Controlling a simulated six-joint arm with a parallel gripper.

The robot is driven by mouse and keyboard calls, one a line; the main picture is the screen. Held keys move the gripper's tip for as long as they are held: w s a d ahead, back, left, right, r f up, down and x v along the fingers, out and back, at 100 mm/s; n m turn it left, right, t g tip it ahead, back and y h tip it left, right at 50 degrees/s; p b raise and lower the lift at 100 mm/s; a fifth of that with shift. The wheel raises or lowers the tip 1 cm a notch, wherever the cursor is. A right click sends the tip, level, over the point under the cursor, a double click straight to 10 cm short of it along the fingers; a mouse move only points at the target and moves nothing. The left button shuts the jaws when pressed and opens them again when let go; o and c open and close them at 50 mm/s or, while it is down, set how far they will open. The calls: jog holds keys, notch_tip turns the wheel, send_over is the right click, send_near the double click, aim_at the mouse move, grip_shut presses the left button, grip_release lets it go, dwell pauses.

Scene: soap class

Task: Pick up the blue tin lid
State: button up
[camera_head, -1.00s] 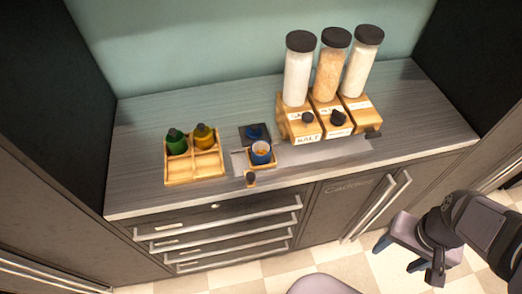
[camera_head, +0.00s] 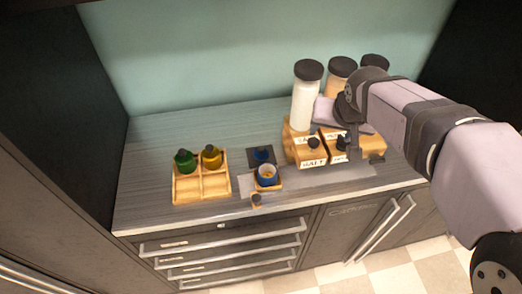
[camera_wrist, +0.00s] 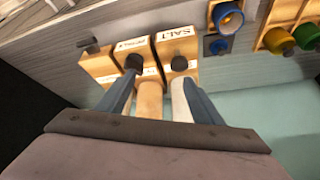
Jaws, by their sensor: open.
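The blue tin lid (camera_head: 262,154) lies on a small dark square pad on the counter, just behind the open blue tin (camera_head: 267,175), which has orange contents. In the wrist view the lid (camera_wrist: 219,46) is at the upper right, with the blue tin (camera_wrist: 229,18) above it. My gripper (camera_wrist: 160,80) is open and empty, with its two blue-grey fingers over the dispensers. It is well to the right of the lid in the head view, where its fingertips are hard to make out.
Wooden dispensers (camera_head: 310,160), one labelled SALT, carry tall dark-capped jars (camera_head: 305,102) beside my gripper. A wooden divided tray (camera_head: 187,194) holds a green bottle (camera_head: 184,160) and a yellow bottle (camera_head: 211,156). The counter (camera_head: 145,185) left of the tray is clear.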

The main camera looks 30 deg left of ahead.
jog(key=s+a+f+b, duration=0.1)
jog(key=s+a+f, duration=0.1)
jog(key=a, duration=0.8)
jog(key=h+b, duration=0.1)
jog(key=b, duration=0.2)
send_near(261, 149)
notch_tip(261, 149, down, 2)
jog(key=shift+w+a+f+g+p, duration=0.2)
jog(key=shift+w+f+p, duration=0.4)
jog(key=shift+f, duration=0.15)
jog(key=shift+w+a+f+g+p, duration=0.2)
jog(key=shift+w+f+p, duration=0.35)
jog(key=shift+f, duration=0.2)
jog(key=shift+p+x, duration=0.85)
jog(key=shift+x, duration=1.2)
jog(key=shift+c, duration=0.6)
jog(key=c, duration=1)
